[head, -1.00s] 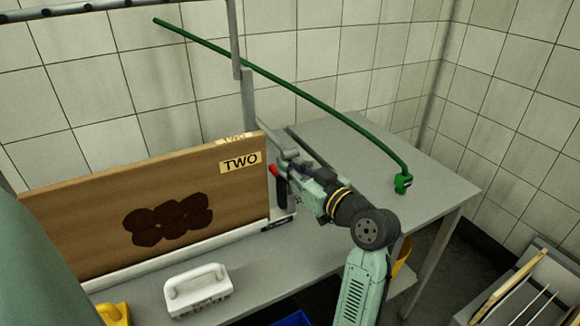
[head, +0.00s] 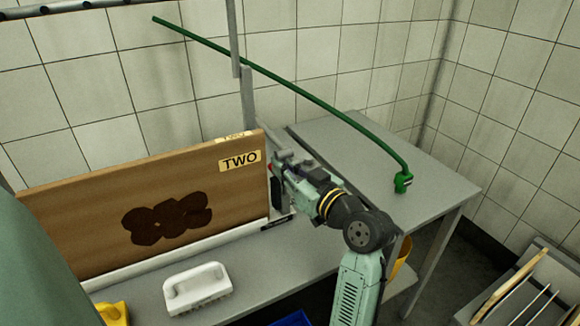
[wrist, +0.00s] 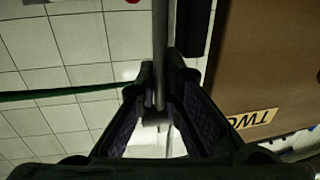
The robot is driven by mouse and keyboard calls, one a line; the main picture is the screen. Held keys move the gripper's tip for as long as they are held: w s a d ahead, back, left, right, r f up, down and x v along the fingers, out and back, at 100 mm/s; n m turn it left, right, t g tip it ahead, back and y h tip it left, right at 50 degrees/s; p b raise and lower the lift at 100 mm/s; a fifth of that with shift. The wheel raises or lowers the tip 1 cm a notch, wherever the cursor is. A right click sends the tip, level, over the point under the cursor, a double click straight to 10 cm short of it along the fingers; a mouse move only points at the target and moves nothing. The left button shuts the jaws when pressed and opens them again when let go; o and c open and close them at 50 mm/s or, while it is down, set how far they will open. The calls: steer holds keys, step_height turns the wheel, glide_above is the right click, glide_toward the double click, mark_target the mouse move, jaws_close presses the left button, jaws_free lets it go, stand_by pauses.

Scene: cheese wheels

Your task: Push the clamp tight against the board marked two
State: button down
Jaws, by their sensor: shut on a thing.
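The brown board (head: 85,205) marked TWO stands upright on the bench, with dark brown patches on its face. Its label (head: 240,161) is at the upper right corner; the board also shows at the right of the wrist view (wrist: 260,55). My gripper (head: 277,166) is at the board's right end. In the wrist view my gripper (wrist: 160,95) is shut around a grey bar, which looks like part of the clamp (wrist: 160,40). In the head view my gripper mostly hides the clamp. Whether the clamp touches the board cannot be told.
A green hose (head: 320,103) slants across the back and ends on the bench. A white brush (head: 198,289) lies in front of the board. A rack (head: 520,290) stands lower right.

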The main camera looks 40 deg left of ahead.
steer(key=shift+s+a, duration=0.35)
steer(key=shift+s, duration=0.5)
steer(key=c, duration=1.7)
jaws_free()
steer(key=shift+w, duration=0.15)
